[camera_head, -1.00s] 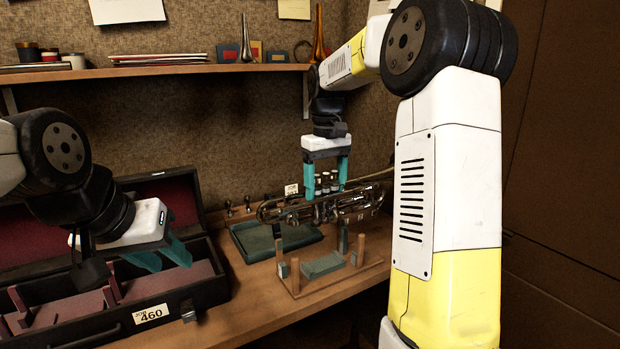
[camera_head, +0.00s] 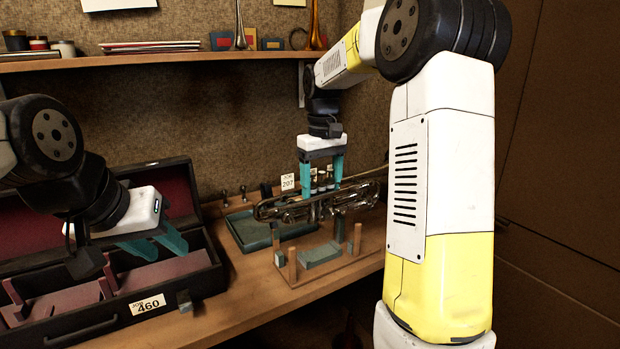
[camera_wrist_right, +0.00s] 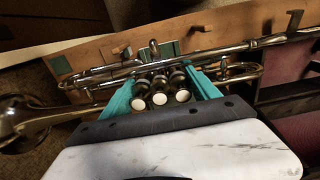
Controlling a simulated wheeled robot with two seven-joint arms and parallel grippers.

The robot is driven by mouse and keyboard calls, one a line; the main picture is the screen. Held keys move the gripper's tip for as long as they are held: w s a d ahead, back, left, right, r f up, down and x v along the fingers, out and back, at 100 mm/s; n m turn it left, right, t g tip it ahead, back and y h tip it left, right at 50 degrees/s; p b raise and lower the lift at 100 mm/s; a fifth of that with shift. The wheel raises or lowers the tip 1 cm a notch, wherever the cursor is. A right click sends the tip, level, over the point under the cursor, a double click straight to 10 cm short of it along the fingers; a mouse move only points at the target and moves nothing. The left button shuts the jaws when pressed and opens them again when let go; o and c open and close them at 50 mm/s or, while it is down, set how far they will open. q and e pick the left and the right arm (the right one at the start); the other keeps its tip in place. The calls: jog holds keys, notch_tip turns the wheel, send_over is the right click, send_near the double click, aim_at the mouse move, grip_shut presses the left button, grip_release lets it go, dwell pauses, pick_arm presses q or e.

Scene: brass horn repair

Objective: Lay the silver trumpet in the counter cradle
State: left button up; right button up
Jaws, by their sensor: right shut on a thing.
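The silver trumpet (camera_head: 290,209) is held level in my right gripper (camera_head: 321,184), whose teal fingers are shut around the valve block. In the right wrist view the trumpet (camera_wrist_right: 112,72) spans the picture with its bell at left, and three white valve caps show between the fingers (camera_wrist_right: 165,90). The counter cradle (camera_head: 322,255), a wooden base with pegs and a teal pad, stands on the counter below the trumpet, with a gap between them. My left gripper (camera_head: 160,246) is open and empty above the instrument case.
The open case (camera_head: 75,328) with a red lining and a 460 tag fills the left. A teal tray (camera_head: 246,236) lies behind the cradle, and a JOB 207 tag (camera_head: 288,182) shows beside the trumpet. A shelf (camera_head: 160,58) runs above. Some counter front is clear.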

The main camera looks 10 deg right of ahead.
aim_at(321, 220)
jog(key=shift+f, duration=4.65)
jog(key=shift+f, duration=0.5)
jog(key=o, duration=2)
jog(key=shift+f, duration=0.1)
jog(key=shift+o, duration=0.2)
notch_tip(321, 220, up, 7)
jog(key=shift+r, duration=0.45)
